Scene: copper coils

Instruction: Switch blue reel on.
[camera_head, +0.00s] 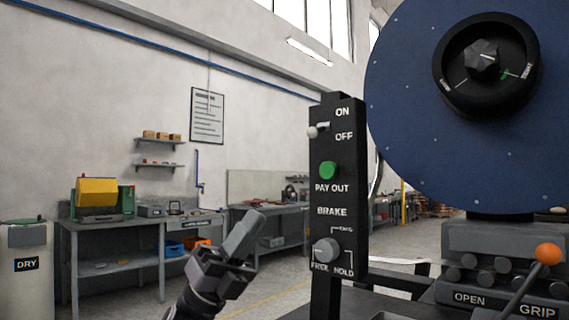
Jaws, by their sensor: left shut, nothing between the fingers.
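The large blue reel (420,120) fills the upper right, with a black hub and a dark knob (481,58) at its centre. A black control post (339,230) stands left of it. Near its top is a toggle switch (313,132) with a pale ball tip, between the labels ON above and OFF below. The tip sticks out to the left and sits slightly lower than its base, nearer the OFF label. My left gripper (245,232) is shut and empty, below and left of the switch, apart from the post. My right gripper is not in view.
The post also carries a green PAY OUT button (328,170) and a grey BRAKE knob (326,250). An orange-balled lever (547,254) stands at the lower right by the clamp. Workbenches (110,228) line the back wall. The space between my gripper and the switch looks clear.

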